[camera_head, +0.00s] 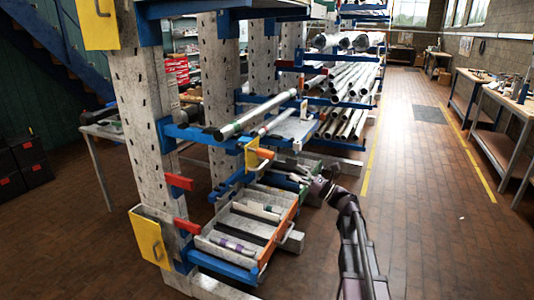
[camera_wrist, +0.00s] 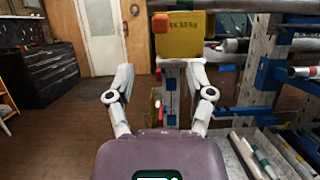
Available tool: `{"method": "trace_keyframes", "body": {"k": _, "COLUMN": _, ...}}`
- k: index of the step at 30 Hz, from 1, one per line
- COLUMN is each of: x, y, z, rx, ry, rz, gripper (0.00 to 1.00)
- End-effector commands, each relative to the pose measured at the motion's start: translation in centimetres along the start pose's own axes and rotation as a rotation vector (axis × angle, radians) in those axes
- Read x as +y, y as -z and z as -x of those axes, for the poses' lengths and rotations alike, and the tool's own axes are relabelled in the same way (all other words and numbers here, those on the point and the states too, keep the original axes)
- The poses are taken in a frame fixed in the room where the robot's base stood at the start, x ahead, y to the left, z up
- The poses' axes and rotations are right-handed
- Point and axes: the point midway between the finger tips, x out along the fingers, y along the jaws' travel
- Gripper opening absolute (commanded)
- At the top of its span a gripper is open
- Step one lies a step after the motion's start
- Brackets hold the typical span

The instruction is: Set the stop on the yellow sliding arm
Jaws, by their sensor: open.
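A yellow plate with printed weight lettering (camera_wrist: 185,38) faces me in the wrist view, with an orange block (camera_wrist: 160,22) at its upper left. I cannot tell which part is the stop. My gripper (camera_wrist: 162,66) is open and empty, its fingers apart below the plate. In the head view my gripper (camera_head: 321,187) is right of the drawer and apart from the plate.
A grey drawer with an orange front (camera_head: 284,229) holds several tubes below the plate. Blue rack arms (camera_head: 200,137) carry pipes, and red end pieces (camera_head: 178,181) jut from the near post. The aisle floor (camera_head: 420,190) on the right is clear.

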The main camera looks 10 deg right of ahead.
Motion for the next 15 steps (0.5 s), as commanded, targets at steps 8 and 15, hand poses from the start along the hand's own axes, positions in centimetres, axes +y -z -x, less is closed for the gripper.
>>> {"method": "trace_keyframes", "body": {"k": 8, "x": -0.1, "y": -0.3, "z": -3.5, "rx": 0.000, "ry": -0.001, "rz": -0.001, "gripper": 0.69}}
{"method": "trace_keyframes", "body": {"k": 15, "x": 0.0, "y": -0.2, "z": -7.3, "rx": 0.000, "ry": -0.002, "rz": -0.001, "gripper": 0.69}}
